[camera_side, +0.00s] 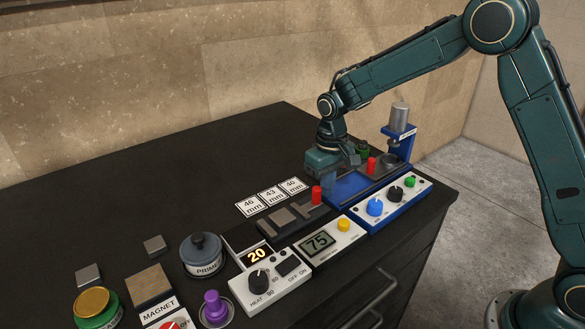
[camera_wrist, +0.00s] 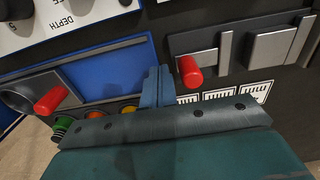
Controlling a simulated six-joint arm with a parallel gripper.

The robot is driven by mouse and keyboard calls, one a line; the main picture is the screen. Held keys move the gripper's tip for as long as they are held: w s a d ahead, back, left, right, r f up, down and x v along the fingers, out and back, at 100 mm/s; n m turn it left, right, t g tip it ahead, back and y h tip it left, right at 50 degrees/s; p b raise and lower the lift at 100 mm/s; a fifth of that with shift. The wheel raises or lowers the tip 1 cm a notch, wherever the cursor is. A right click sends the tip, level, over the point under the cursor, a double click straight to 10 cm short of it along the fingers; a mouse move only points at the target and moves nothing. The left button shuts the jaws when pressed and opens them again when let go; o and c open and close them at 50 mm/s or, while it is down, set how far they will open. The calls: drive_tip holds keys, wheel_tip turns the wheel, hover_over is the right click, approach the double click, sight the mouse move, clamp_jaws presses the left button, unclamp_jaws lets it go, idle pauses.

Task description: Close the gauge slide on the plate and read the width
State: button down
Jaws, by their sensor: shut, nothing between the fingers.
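The gauge (camera_side: 262,238) is a dark bed with grey metal parts; it also shows in the wrist view (camera_wrist: 236,84). Its slide has a grey jaw (camera_wrist: 224,50) and a red handle (camera_side: 317,195), seen larger in the wrist view (camera_wrist: 189,70). A grey square plate (camera_side: 282,216) lies on the bed, apparently also in the wrist view (camera_wrist: 280,46). A dark gap shows between plate and jaw. My gripper (camera_side: 328,190) is shut and empty, low beside the red handle. In the wrist view its fingertips (camera_wrist: 158,76) are just left of the handle; contact is unclear.
The blue press tray (camera_side: 348,186) is close beside my gripper, with another red handle (camera_side: 372,165). A display reading 75 (camera_side: 318,242) stands in front of the gauge. White mm cards (camera_side: 270,196) lie behind it. The counter at back left is clear.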

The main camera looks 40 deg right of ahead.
sight(315, 189)
drive_tip(key=shift+a, duration=2)
idle(0.8)
drive_tip(key=shift+d, duration=0.8)
drive_tip(key=shift+r, duration=0.1)
idle(0.5)
drive_tip(key=shift+r, duration=4.9)
